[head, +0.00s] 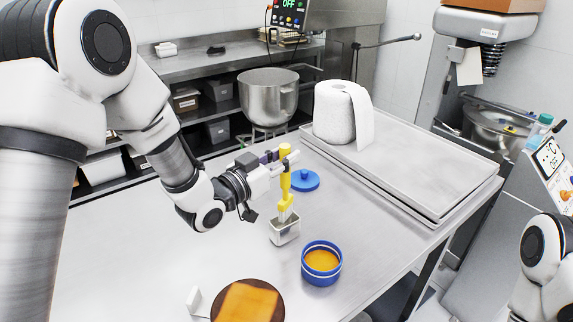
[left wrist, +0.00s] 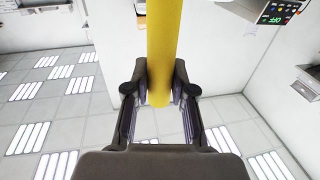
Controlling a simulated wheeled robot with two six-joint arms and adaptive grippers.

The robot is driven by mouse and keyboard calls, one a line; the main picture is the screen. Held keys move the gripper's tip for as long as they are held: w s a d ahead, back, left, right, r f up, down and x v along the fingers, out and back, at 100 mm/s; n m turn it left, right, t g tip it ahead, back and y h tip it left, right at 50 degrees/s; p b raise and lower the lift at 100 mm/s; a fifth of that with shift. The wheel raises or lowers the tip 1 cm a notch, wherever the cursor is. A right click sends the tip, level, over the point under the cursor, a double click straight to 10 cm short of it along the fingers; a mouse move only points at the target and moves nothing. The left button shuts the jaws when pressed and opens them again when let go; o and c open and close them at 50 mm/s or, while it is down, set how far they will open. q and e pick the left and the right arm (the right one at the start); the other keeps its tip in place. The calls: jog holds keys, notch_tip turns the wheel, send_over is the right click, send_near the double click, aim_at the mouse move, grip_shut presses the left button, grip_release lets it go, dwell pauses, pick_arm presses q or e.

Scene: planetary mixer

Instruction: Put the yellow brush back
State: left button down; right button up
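The yellow brush (head: 285,182) stands about upright in the head view, with its bristles down at the mouth of a small metal holder (head: 285,233). I cannot tell how far the bristles are inside it. My left gripper (head: 284,157) is shut on the upper part of the brush handle. In the left wrist view the yellow handle (left wrist: 163,60) runs between both fingers of the left gripper (left wrist: 160,88). Part of my right arm shows at the lower right of the head view, but its gripper is out of view.
An open blue tub with orange contents (head: 321,262) stands right of the holder. A blue lid (head: 304,180) lies behind. A brown round board with an orange slab (head: 247,302) is at the front. A paper roll (head: 335,115) stands on a metal tray (head: 415,160) at the back right.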

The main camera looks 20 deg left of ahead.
aim_at(286, 171)
pick_arm(q)
jog(key=f, duration=0.1)
jog(key=s+f, duration=0.1)
jog(key=f, duration=0.1)
jog(key=shift+s+d+b, duration=0.1)
jog(key=shift+s+b, duration=0.2)
jog(key=shift+b, duration=0.1)
jog(key=shift+s+r, duration=0.1)
jog(key=c, duration=1)
grip_release()
jog(key=shift+w+f, duration=0.25)
jog(key=shift+w, duration=0.25)
jog(key=shift+w+f, duration=0.25)
jog(key=shift+w, duration=0.2)
jog(key=shift+s+r, duration=0.45)
jog(key=shift+r, duration=0.05)
jog(key=shift+s+a+f, duration=0.15)
jog(key=shift+s+a, duration=0.2)
jog(key=p+v, duration=0.5)
jog(key=v, duration=0.6)
jog(key=shift+p, duration=0.35)
pick_arm(e)
jog(key=r, duration=0.3)
jog(key=shift+w+r, duration=0.3)
jog(key=shift+w, duration=0.1)
